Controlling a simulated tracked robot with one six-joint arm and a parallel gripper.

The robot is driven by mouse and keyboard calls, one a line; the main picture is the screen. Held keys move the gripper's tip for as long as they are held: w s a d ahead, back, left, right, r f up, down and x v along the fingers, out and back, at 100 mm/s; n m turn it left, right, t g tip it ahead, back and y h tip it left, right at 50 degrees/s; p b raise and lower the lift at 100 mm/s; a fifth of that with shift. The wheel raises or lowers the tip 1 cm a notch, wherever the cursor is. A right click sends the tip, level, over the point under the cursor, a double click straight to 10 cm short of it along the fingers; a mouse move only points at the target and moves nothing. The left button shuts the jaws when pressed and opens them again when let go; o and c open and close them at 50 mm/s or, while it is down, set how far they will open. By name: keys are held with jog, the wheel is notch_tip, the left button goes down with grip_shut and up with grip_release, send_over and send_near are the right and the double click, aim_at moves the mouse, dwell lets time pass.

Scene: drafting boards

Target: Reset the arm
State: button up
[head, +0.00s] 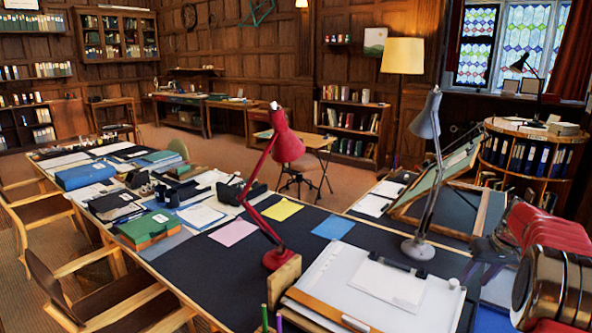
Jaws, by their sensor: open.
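My arm comes in at the right edge, with red and dark links. My gripper (474,259) is at its left end, dark, pointing left over the right part of the desk. Its jaws are apart and nothing shows between them. It is small and partly lost against the dark desk top, so its exact height above the desk is hard to tell. The grey desk lamp (424,180) stands just to its left, apart from it.
A white drawing board (340,272) lies below and left of my gripper. A tilted framed board (440,180) stands behind it. A red lamp (287,148) stands mid-desk. Books and papers cover the left desk. Some dark desk top (275,250) is bare.

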jog(key=s+a+r, duration=0.3)
jog(key=s+a, duration=0.9)
jog(key=s+a+r+t, duration=0.1)
jog(key=s+a+r, duration=0.3)
jog(key=s+a, duration=0.8)
jog(key=s+a+r+n+t, duration=0.1)
jog(key=s+a+r, duration=0.2)
jog(key=s+a, duration=0.9)
jog(key=shift+a+r+h, duration=0.3)
